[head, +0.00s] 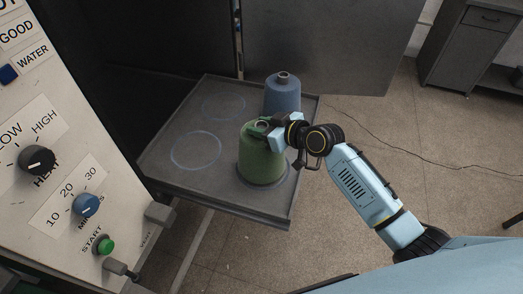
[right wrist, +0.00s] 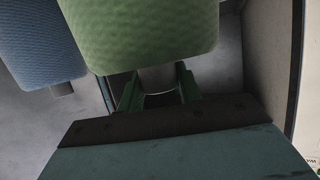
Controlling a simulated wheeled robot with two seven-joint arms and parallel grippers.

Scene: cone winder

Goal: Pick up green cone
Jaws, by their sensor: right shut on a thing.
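The green cone (head: 261,160) stands upright on the grey tray (head: 200,187), inside a drawn circle near its front right. My right gripper (head: 259,129) is at the cone's top and is shut on it. In the right wrist view, the green cone (right wrist: 145,30) fills the top middle, and the fingers (right wrist: 159,90) close around its narrow pale tip. I cannot tell whether the cone's base touches the tray. My left gripper does not show.
A blue cone (head: 283,97) stands just behind the green one; it also shows in the right wrist view (right wrist: 38,45). Two empty drawn circles lie on the tray's left half. A control panel (head: 60,150) stands at the left. A grey cabinet (head: 470,45) is far right.

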